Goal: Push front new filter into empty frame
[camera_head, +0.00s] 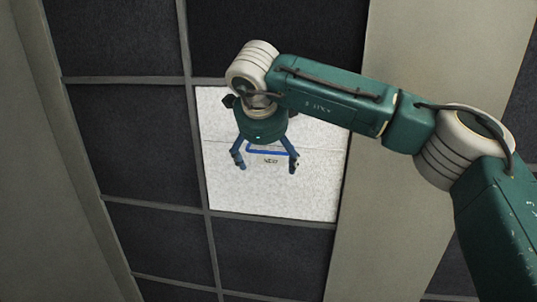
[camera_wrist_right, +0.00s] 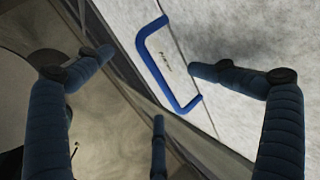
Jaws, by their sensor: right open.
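In the right wrist view the filter (camera_wrist_right: 240,35) and handle (camera_wrist_right: 141,55) lie beyond the spread fingers (camera_wrist_right: 150,62), and no grip on the handle shows. My left gripper is not in view.
Dark filter panels (camera_head: 145,145) fill the neighbouring openings. A wide beige post (camera_head: 385,200) stands right of the filter, and a grey wall (camera_head: 50,200) is at the left. My right arm crosses the upper right.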

